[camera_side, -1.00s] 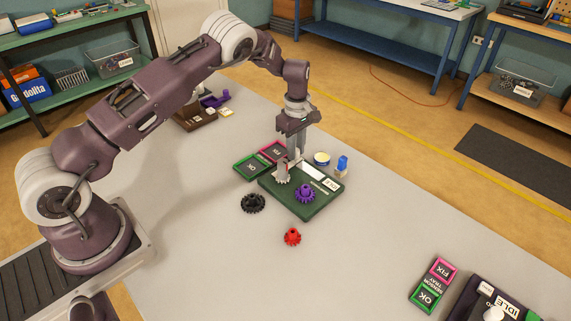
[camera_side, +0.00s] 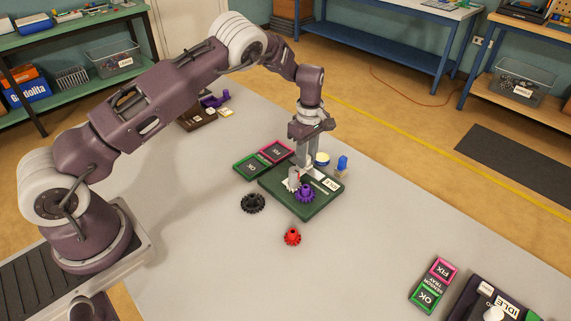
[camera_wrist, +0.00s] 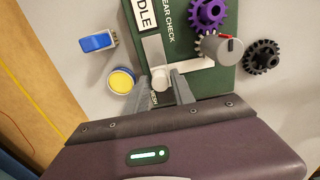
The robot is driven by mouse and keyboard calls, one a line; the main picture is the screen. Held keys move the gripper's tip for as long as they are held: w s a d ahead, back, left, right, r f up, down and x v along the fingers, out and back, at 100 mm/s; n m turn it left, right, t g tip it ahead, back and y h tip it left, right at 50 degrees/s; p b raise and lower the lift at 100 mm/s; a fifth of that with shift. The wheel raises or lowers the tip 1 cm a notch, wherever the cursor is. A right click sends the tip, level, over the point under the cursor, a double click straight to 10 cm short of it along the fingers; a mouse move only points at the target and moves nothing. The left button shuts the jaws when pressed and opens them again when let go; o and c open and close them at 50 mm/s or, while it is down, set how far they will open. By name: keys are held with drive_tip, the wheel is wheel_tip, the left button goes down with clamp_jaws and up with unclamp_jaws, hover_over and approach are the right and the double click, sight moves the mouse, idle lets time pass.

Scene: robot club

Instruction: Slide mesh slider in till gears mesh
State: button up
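The green gear-check board (camera_side: 308,212) lies on the grey table, also in the wrist view (camera_wrist: 222,80). The purple gear (camera_side: 305,193) sits on it, at the top of the wrist view (camera_wrist: 208,13). The pale mesh slider (camera_wrist: 153,48) carries a whitish gear under a grey cylinder with a red mark (camera_wrist: 222,48). In the side view the whitish gear (camera_side: 292,183) is right beside the purple gear; their teeth appear to meet, but full mesh is unclear. My gripper (camera_wrist: 161,84) is shut on the slider's pale knob. The fingers partly hide the slider.
A black gear (camera_side: 252,203) and a red gear (camera_side: 292,237) lie loose on the table. A yellow tin (camera_wrist: 121,80) and a blue-capped item (camera_wrist: 98,41) stand close beside the board. OK (camera_side: 252,167) and FIX (camera_side: 276,152) trays lie behind it.

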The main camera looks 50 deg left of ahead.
drive_tip(key=shift+r, duration=0.1)
drive_tip(key=shift+r, duration=2.95)
